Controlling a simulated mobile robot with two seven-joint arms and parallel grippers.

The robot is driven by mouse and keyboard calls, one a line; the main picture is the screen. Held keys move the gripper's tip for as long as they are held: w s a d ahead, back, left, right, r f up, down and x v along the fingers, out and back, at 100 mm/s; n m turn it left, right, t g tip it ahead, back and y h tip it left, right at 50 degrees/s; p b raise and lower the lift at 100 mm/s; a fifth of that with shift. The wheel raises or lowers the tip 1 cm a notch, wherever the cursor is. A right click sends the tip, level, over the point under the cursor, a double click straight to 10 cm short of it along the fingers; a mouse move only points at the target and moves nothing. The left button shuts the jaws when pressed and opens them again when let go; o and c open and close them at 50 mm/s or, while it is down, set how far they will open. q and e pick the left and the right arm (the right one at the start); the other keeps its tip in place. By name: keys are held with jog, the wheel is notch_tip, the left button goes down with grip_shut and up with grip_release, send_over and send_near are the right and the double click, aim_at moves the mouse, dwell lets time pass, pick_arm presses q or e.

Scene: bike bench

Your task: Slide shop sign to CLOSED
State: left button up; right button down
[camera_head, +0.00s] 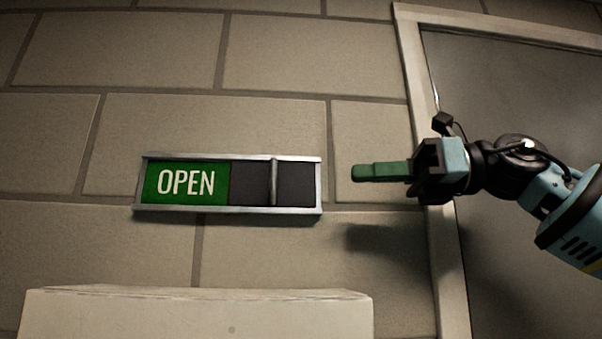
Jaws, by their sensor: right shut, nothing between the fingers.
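The shop sign (227,211) is a flat metal-framed slider on the block wall, left of centre. Its left part shows green with the word OPEN, and its right part shows dark panels. An upright grey slider bar (274,182) stands between the dark panels, right of the sign's middle. My right gripper (356,172) points left, its green fingers shut with nothing in them. Its tips are a short way right of the sign's right end, apart from it. My left gripper is not in view.
A pale box-like block (200,315) with a flat top is below the sign. A door or panel with a light frame (418,85) is on the right, behind my right arm. The wall between the sign and my gripper is bare.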

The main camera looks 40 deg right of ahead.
aim_at(273, 180)
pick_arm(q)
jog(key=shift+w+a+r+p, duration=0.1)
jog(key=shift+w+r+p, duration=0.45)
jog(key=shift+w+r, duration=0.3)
pick_arm(e)
jog(key=x, duration=1)
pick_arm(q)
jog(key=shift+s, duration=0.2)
pick_arm(e)
jog(key=shift+a, duration=0.1)
